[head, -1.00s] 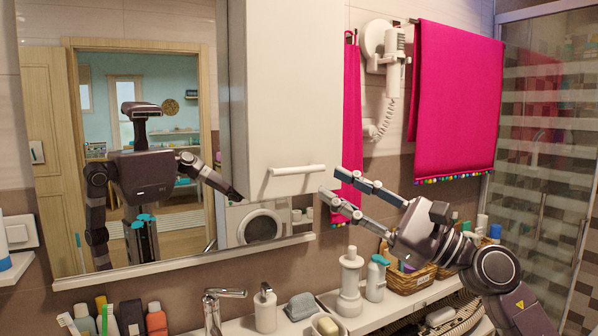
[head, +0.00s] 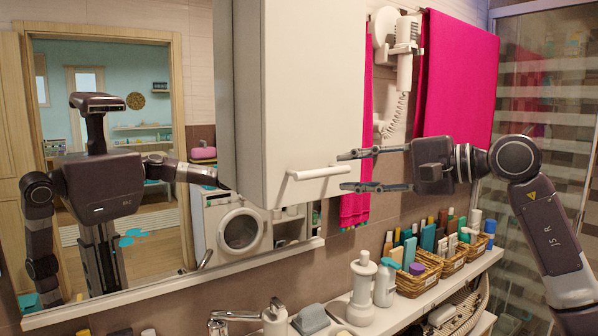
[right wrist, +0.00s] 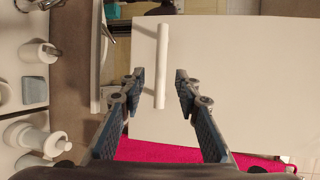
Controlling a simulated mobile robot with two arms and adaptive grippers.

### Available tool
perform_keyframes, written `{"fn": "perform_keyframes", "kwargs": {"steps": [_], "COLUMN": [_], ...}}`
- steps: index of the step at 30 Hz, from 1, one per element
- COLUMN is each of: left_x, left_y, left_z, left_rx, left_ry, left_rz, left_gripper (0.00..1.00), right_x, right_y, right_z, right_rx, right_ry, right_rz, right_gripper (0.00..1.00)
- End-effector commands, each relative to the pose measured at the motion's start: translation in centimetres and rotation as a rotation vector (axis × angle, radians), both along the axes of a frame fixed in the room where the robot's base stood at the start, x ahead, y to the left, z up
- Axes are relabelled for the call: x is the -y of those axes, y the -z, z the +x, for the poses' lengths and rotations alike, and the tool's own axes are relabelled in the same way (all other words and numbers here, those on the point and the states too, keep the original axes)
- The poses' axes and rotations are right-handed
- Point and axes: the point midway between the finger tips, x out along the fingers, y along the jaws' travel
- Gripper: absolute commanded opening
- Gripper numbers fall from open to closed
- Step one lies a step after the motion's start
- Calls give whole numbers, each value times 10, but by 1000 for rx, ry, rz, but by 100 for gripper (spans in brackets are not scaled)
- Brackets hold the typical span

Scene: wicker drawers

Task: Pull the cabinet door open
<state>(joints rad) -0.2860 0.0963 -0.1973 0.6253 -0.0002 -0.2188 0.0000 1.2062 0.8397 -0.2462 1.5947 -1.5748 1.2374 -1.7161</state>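The white cabinet door (head: 315,95) is closed and hangs beside the mirror. Its white bar handle (head: 318,172) runs sideways near the bottom edge. My right gripper (head: 347,171) is open and comes in from the right, level with the handle, one finger above and one below its right end. In the right wrist view, the handle (right wrist: 161,65) shows between the open fingers (right wrist: 159,82) with a gap on each side; neither finger appears to touch it. The exact depth between fingertips and handle is hard to tell. My left gripper is not directly in view.
A mirror (head: 130,250) with a white ledge is left of the cabinet. A pink towel (head: 455,75) and hair dryer (head: 404,65) hang behind my right arm.

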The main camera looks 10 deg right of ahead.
Motion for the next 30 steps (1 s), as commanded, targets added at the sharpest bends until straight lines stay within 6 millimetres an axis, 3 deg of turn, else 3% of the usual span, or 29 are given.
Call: {"fn": "perform_keyframes", "kwargs": {"steps": [4,13,26,30], "left_x": [-1,25,12,12], "left_y": [-8,-23,-27,-27], "left_z": [-2,-30,-9,-9], "left_rx": [-3,-40,-12,-11], "left_ry": [0,-2,-3,-4], "left_rz": [2,-27,-13,-13], "left_gripper": [40,40,40,40], "right_x": [-10,-42,-51,-51], "right_y": [0,9,14,14], "right_z": [11,44,55,55], "right_rx": [-1,-2,0,-1], "right_ry": [-2,-3,-1,-1], "right_rz": [0,1,0,1], "right_gripper": [30,30,30,17]}}
